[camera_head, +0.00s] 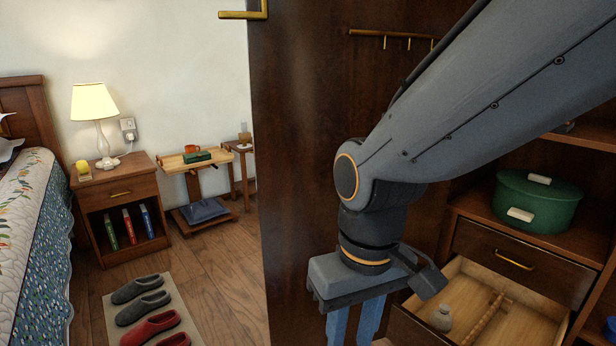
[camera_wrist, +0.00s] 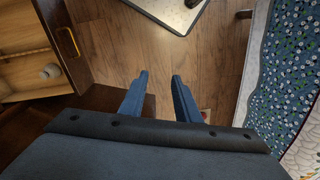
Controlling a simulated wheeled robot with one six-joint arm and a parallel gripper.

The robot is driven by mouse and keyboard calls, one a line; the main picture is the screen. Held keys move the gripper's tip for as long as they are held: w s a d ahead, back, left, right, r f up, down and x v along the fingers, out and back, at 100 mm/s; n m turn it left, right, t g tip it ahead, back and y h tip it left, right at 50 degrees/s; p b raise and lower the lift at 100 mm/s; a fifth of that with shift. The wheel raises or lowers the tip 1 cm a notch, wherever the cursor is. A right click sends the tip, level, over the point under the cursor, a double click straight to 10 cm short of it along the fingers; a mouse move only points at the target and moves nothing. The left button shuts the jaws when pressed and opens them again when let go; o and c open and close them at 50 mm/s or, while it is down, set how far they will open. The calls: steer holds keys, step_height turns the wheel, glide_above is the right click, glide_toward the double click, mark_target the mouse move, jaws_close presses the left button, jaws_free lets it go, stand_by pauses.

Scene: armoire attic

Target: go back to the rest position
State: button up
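My gripper (camera_head: 356,322) hangs pointing down in front of the dark wooden armoire door, left of the open drawer (camera_head: 535,322). Its blue fingers are apart, and their tips are cut off by the lower edge of the head view. In the wrist view my gripper (camera_wrist: 158,75) is open, with only bare floor showing between the fingers. My arm reaches in from the upper right and hides part of the armoire.
The drawer holds a small pale jar (camera_head: 441,317) and a turned wooden piece (camera_head: 484,318). A green box (camera_head: 537,203) stands on the shelf above. The armoire door (camera_head: 300,150) stands open. Slippers (camera_head: 140,288) lie on a mat; a nightstand (camera_head: 122,180) and bed (camera_head: 40,240) are left.

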steer(key=shift+r, duration=0.1)
stand_by(0.5)
steer(key=d+r+m+p, duration=0.4)
steer(key=d+r+p, duration=0.8)
steer(key=p, duration=1)
step_height(320, 180, up, 4)
steer(key=shift+s+d+f+h+p, duration=0.2)
steer(key=shift+s+d+h+p, duration=0.1)
steer(key=shift+s+d+p, duration=0.1)
